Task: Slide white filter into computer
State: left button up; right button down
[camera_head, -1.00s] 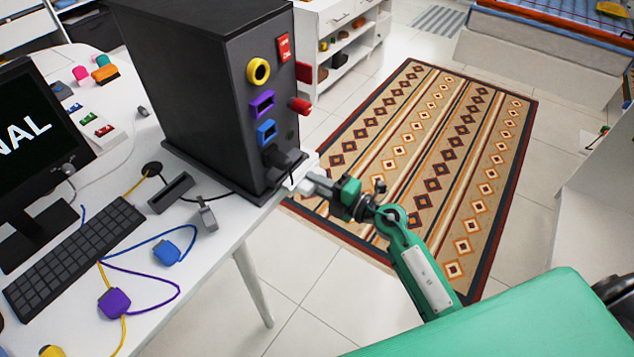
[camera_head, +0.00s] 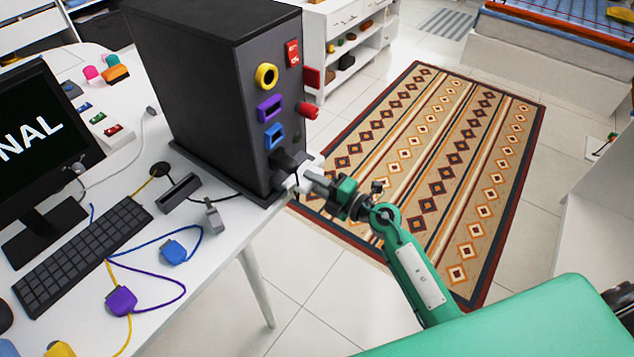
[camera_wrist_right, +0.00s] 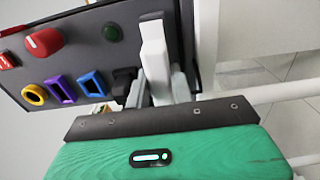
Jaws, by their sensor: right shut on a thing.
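The white filter (camera_wrist_right: 154,55) is a narrow upright block between the fingers of my right gripper (camera_wrist_right: 160,88) in the right wrist view. My right gripper (camera_head: 305,181) is shut on it at the lower right corner of the black computer tower (camera_head: 215,90). In the head view the filter (camera_head: 312,161) is mostly hidden by the gripper and shows as a small white piece. The filter's far end is close to the computer's port face; I cannot tell whether it touches or enters a slot. My left gripper is not in view.
A black plug (camera_head: 284,162) sits low on the computer beside the gripper. The port face has a yellow ring (camera_head: 266,76), purple and blue ports and a red knob (camera_head: 308,110). A keyboard (camera_head: 83,236) and loose cables lie on the white desk (camera_head: 215,258). Floor and rug are right.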

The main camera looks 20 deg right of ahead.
jog(key=shift+w+a, duration=0.45)
jog(key=shift+w, duration=0.15)
jog(key=c, duration=1.1)
grip_release()
jog(key=shift+c, duration=0.2)
jog(key=b+v, duration=0.2)
jog(key=v, duration=1.1)
jog(key=shift+s+d, duration=0.2)
jog(key=shift+s, duration=0.05)
